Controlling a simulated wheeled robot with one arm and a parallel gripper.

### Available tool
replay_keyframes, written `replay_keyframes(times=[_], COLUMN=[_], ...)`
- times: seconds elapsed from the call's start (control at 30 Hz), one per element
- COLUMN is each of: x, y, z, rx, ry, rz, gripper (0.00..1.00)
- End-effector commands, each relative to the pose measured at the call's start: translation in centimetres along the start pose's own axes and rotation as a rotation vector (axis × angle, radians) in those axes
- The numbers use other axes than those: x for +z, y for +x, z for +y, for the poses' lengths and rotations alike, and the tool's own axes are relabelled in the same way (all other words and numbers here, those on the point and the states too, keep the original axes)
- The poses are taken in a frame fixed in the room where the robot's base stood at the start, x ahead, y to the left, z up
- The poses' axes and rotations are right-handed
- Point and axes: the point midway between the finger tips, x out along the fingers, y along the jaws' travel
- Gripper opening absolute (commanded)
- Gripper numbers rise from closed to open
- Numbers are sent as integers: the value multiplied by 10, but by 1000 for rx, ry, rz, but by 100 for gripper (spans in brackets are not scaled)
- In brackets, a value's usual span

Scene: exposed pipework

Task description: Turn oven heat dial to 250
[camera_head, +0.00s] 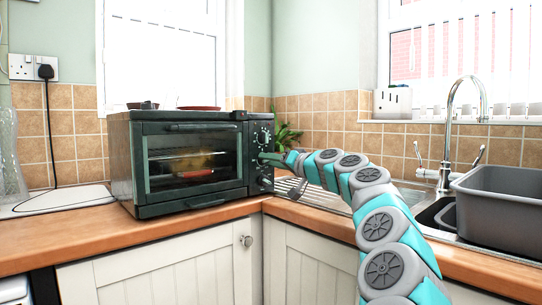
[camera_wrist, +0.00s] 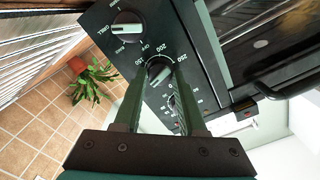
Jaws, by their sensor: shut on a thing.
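A dark toaster oven (camera_head: 122,160) stands on the wooden counter at left of centre, its glass door closed. Its control panel (camera_head: 262,130) with a column of dials is on its right side. My gripper (camera_head: 270,158) reaches the panel from the right at about the middle dial. In the wrist view my gripper (camera_wrist: 160,76) has its two fingers closed around the heat dial (camera_wrist: 158,70), with numbers including 200 and 250 printed around it. The fingers partly hide the dial, and I cannot tell which number its pointer marks. Another dial (camera_wrist: 127,26) is above left.
A further dial (camera_wrist: 174,103) shows between the fingers. A plant (camera_head: 287,136) is behind the oven's right side. A metal sink with a tap (camera_head: 463,115) and a grey basin (camera_head: 500,205) is at right.

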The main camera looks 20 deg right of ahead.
Motion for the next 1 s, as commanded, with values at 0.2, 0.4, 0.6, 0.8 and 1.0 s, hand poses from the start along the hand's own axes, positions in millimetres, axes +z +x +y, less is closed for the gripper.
replay_keyframes(times=[0.2,0.4,0.6,0.8,1.0], x=[-2,-1,0,0,1], y=[0,0,0,0,0], z=[-2,-1,0,2,2], rx=[-1,0,0,2,2], ry=[207,394,585,774,965], rz=[-2,-4,-1,0,0], gripper=[0,0,0,0,0])
